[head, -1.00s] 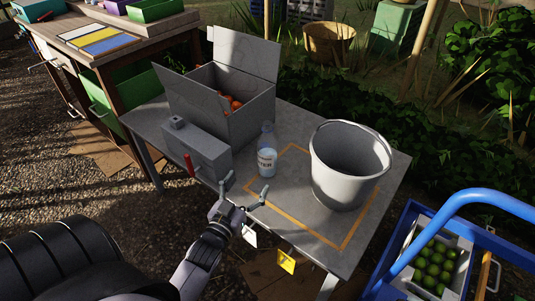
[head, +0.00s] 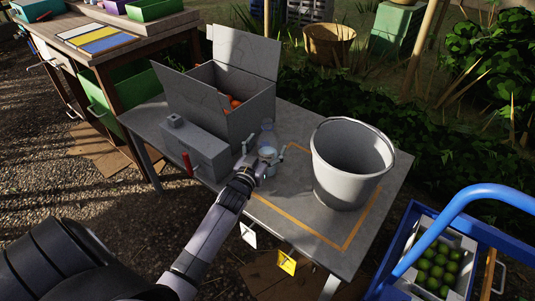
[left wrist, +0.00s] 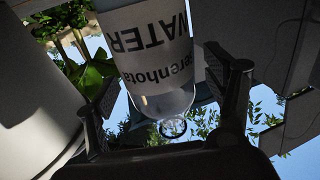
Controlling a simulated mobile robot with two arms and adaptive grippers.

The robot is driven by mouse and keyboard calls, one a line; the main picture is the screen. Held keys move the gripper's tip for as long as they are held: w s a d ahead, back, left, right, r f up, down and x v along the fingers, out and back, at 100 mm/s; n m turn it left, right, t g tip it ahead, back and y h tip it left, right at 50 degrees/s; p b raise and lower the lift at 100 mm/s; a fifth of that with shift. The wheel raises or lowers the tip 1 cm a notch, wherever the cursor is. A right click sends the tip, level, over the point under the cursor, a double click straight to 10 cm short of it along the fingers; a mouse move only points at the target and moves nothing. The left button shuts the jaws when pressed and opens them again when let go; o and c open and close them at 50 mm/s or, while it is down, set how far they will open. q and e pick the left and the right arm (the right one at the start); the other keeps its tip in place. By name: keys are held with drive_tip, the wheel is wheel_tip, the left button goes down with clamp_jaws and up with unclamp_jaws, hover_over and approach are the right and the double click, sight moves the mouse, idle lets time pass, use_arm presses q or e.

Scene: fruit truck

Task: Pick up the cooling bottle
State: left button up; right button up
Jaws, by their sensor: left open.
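The cooling bottle (head: 267,137) is a clear bottle with a white label, upright on the grey table between the box and the bucket. In the left wrist view the bottle (left wrist: 150,45) appears upside down, its "WATER" label large between the fingers. My left gripper (head: 264,150) is open at the bottle's near side, one finger on each side. It also shows in the left wrist view (left wrist: 165,85), with gaps visible beside the bottle. The bottle's lower part is partly hidden by the gripper in the head view. My right gripper is not in view.
A large grey bucket (head: 336,185) stands right of the bottle. An open grey box (head: 250,112) with orange fruit is behind left, and a grey case (head: 195,147) is at left. A crate of green fruit (head: 456,244) is at lower right. The table's front right is clear.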

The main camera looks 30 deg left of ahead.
use_arm(q)
drive_tip(key=shift+w, duration=0.45)
drive_tip(key=c, duration=1.5)
